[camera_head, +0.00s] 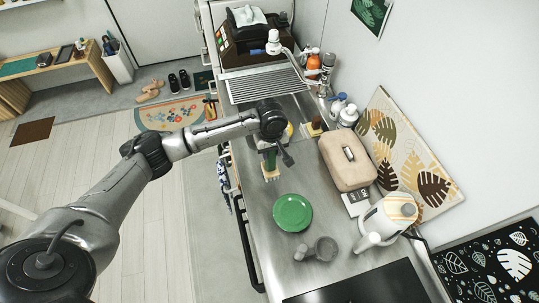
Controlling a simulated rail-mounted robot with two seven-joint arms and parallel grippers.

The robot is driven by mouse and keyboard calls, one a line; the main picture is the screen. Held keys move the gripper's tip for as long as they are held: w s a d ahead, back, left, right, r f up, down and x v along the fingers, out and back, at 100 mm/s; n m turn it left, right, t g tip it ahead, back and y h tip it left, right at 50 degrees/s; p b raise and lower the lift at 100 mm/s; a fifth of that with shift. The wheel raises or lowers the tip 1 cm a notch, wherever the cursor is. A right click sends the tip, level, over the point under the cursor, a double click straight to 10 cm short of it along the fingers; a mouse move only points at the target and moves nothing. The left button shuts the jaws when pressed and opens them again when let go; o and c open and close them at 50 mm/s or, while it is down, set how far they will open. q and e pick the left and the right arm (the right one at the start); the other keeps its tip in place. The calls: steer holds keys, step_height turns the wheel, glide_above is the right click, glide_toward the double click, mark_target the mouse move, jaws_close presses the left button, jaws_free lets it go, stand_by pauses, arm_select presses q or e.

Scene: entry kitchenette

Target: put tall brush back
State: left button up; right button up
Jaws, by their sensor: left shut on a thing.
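My left gripper (272,147) reaches in over the metal counter, in front of the sink area. My right gripper is not in view.
A green plate (292,212) and a grey mug-like object (319,250) lie nearer on the counter. A beige case (347,160), a white kettle (388,219) and a leaf-patterned board (408,150) line the wall side.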

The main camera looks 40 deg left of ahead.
arm_select(q)
steer(key=f, duration=0.1)
steer(key=f+p, duration=0.2)
steer(key=shift+a+f, duration=0.1)
steer(key=shift+a, duration=0.15)
steer(key=shift+f+p, duration=0.3)
steer(key=shift+f, duration=0.3)
steer(key=o, duration=1)
steer(key=shift+f, duration=0.1)
